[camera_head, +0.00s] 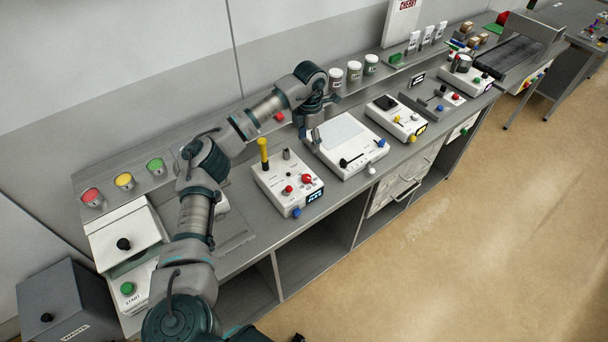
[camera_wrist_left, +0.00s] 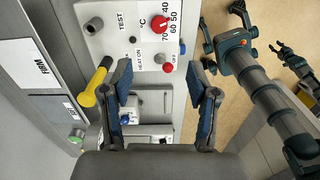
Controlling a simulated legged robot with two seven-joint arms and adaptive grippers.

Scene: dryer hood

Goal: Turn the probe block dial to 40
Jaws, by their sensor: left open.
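The probe block (camera_head: 288,182) is a white box on the bench, with a yellow-handled probe (camera_head: 263,152) upright at its back left. A second red knob (camera_wrist_left: 167,67) is by the HEAT ON/OFF marking. My left gripper (camera_head: 317,112) is above the bench behind the block, over the neighbouring device. In the wrist view its fingers (camera_wrist_left: 163,92) are spread and empty, apart from the dial. Dark jointed parts (camera_wrist_left: 232,47) show at right.
A white device (camera_head: 345,145) with a flat top stands right of the block. The yellow probe handle (camera_wrist_left: 95,86) is close to one left finger. Jars (camera_head: 354,71) stand on the back ledge. The floor (camera_head: 480,200) in front is clear.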

